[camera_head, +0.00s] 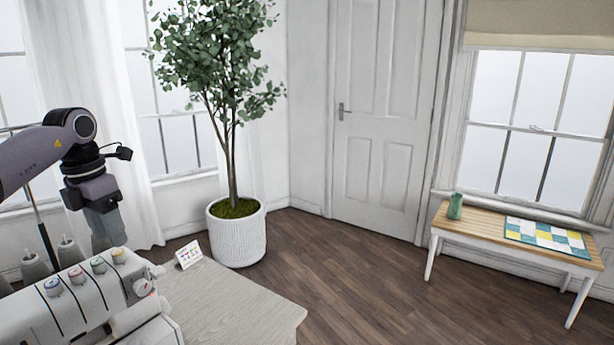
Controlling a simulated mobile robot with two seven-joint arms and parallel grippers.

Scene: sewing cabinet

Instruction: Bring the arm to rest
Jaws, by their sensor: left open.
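My left arm (40,153) comes in from the left edge and bends down at its elbow. My left gripper (106,232) points down behind the white sewing machine. It looks empty and open, and its lower end is close to the machine's top in the picture. Whether it touches the machine cannot be told. My right gripper is not in view.
The white sewing machine (75,305) with coloured dials stands on a pale wood table (235,305). A small card (188,254) stands on the table. Beyond are a potted tree (238,238), a white door (385,120) and a bench (470,222) with a green vase (455,206) and patchwork (545,237).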

